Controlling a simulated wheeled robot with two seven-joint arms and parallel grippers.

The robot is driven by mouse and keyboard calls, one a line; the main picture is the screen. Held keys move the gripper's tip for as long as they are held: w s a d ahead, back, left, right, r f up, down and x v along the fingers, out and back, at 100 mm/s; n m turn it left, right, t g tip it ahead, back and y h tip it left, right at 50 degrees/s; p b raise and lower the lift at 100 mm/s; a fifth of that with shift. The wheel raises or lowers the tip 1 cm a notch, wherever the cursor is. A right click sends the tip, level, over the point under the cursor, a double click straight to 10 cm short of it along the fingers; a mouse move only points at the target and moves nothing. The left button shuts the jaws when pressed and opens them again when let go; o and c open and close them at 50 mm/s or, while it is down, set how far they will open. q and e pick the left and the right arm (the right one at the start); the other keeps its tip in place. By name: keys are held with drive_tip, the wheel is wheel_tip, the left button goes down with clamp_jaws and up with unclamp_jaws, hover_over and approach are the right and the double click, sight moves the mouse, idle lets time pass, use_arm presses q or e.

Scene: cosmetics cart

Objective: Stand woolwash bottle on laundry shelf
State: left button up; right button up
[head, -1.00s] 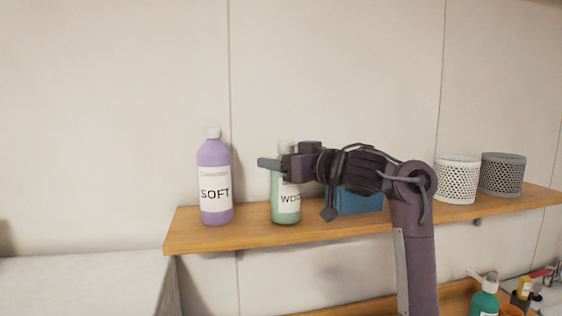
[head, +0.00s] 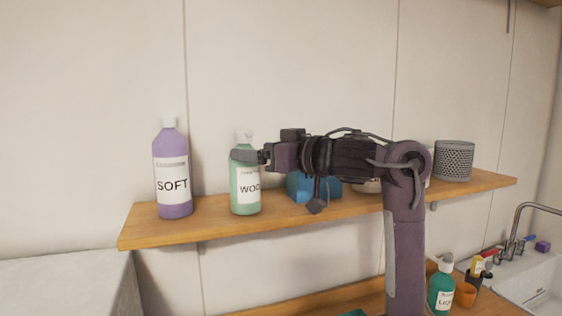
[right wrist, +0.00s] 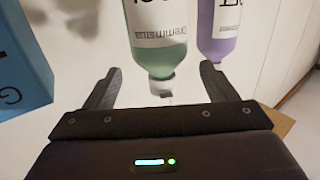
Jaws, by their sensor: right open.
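The green woolwash bottle (head: 246,196) stands upright on the wooden wall shelf (head: 150,232), its white cap on top. In the right wrist view the bottle (right wrist: 160,55) appears upside down, with its cap end between the spread fingers. My right gripper (head: 248,156) is open at the height of the bottle's shoulder, and one finger covers part of it. In the right wrist view the gripper (right wrist: 160,72) shows a gap on both sides of the cap. My left gripper is not in view.
A purple SOFT bottle (head: 172,185) stands left of the woolwash bottle. A blue box (head: 300,188) is close on the right, partly behind my arm. A grey perforated basket (head: 454,160) stands further right. Below are a teal bottle (head: 441,290) and a sink (head: 540,300).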

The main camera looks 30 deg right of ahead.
drive_tip(key=b+v, duration=0.1)
drive_tip(key=v, duration=0.5)
drive_tip(key=shift+s, duration=0.15)
drive_tip(key=shift+d+f, duration=0.1)
idle(0.3)
